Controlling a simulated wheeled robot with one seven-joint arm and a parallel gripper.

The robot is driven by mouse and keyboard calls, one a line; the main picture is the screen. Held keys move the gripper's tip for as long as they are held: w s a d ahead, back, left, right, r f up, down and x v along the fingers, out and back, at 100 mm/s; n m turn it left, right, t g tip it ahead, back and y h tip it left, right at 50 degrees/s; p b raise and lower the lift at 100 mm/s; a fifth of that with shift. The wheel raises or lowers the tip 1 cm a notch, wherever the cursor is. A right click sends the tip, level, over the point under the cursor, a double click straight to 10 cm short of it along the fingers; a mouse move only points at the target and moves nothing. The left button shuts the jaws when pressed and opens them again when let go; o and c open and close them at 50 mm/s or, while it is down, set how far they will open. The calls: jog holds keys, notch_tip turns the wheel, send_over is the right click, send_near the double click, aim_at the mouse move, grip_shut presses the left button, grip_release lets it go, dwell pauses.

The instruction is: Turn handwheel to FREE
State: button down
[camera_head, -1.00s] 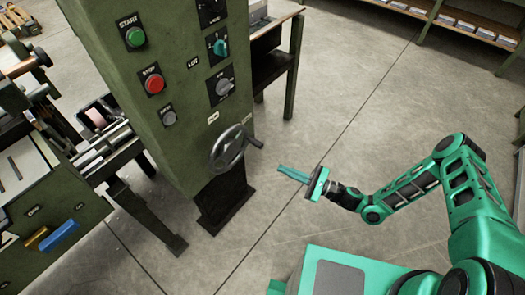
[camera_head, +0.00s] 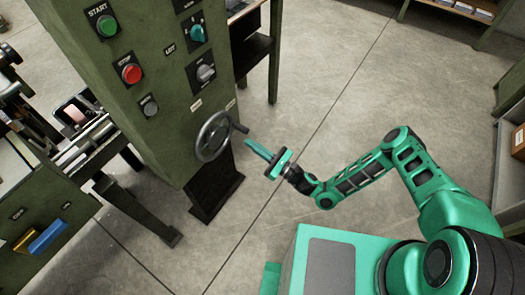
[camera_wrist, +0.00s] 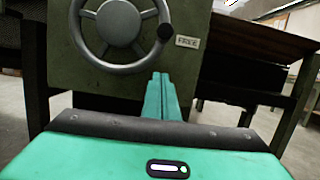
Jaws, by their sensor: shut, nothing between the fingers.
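The grey handwheel (camera_head: 213,137) is mounted low on the front of the green control cabinet (camera_head: 150,90). Its dark crank knob (camera_head: 240,128) points to the right. In the wrist view the handwheel (camera_wrist: 120,22) is at the top, with its knob (camera_wrist: 166,31) on the right side of the rim, next to a "FREE" label (camera_wrist: 187,42). My gripper (camera_head: 250,146) is shut and empty, to the right of and a little below the knob. In the wrist view my gripper's fingertips (camera_wrist: 161,76) lie together below the knob, apart from it.
Green START (camera_head: 106,26) and red STOP (camera_head: 131,73) buttons and rotary switches sit above the wheel. A dark pedestal (camera_head: 215,187) supports the cabinet. Floor to the right is clear.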

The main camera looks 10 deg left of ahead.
jog(key=shift+w+a+r, duration=0.1)
jog(key=shift+a+r, duration=0.2)
jog(key=shift+r, duration=0.45)
jog(key=shift+w+a+r, duration=0.1)
jog(key=shift+a+r, duration=0.15)
jog(key=shift+r, duration=0.5)
jog(key=shift+w+a+r, duration=0.1)
jog(key=shift+a+r, duration=0.2)
jog(key=shift+r, duration=0.45)
